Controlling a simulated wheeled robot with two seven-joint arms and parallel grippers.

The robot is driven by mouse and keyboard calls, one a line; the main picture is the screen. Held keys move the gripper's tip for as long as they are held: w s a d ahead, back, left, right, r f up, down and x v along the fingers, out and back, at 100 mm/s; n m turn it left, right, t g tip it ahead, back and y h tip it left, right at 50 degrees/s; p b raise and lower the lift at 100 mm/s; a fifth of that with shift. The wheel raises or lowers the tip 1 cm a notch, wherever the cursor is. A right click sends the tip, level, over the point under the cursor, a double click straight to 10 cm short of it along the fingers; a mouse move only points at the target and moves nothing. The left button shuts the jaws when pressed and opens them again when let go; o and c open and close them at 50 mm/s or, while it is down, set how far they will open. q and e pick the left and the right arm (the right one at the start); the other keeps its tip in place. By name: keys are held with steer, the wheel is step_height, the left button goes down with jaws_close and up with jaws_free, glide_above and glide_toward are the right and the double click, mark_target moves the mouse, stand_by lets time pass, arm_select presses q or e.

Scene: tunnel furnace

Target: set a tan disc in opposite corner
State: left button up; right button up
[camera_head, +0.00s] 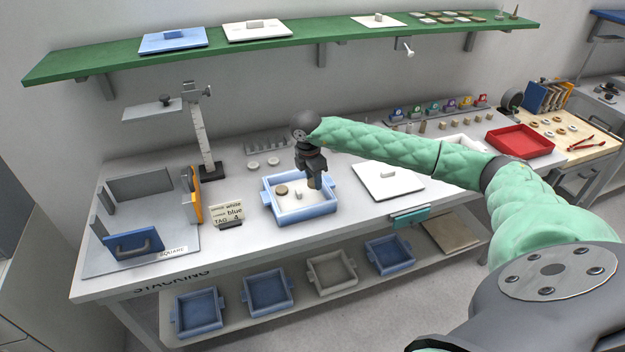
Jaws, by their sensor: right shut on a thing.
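A light-blue tray (287,217) with a pale floor and side handles stands on the bench. A tan disc (282,190) lies in its back left part. A small pale upright piece (298,195) shows near the middle of the tray. My right gripper (314,185) reaches down into the right part of the tray and is shut on a second disc, which its fingers almost wholly hide. I cannot tell whether that disc touches the tray floor. My left gripper is not in view.
A white lid (388,181) lies right of the tray. A sign (228,213) with "white", "blue" and "TAN" stands at its left. Two pale discs (263,163) lie behind it. A red tray (519,142) is farther right. A green shelf (300,42) hangs above. Several trays sit below.

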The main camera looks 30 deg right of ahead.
steer(key=shift+w+d+f+n, duration=0.25)
steer(key=shift+d+f+n, duration=0.05)
steer(key=shift+d+f, duration=0.2)
steer(key=shift+s+a+r, duration=0.1)
steer(key=shift+s+a, duration=0.05)
steer(key=shift+a, duration=0.35)
steer(key=f, duration=0.2)
steer(key=shift+d+f+b, duration=0.3)
steer(key=shift+f+b, duration=0.05)
steer(key=shift+b, duration=0.05)
steer(key=shift+f, duration=0.3)
steer(key=shift+a+f, duration=0.15)
steer(key=shift+f, duration=0.05)
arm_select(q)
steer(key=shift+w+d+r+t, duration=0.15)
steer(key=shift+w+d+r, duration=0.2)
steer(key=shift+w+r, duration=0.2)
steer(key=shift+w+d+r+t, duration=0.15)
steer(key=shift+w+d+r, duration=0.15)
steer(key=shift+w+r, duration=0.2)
arm_select(e)
steer(key=shift+f, duration=0.1)
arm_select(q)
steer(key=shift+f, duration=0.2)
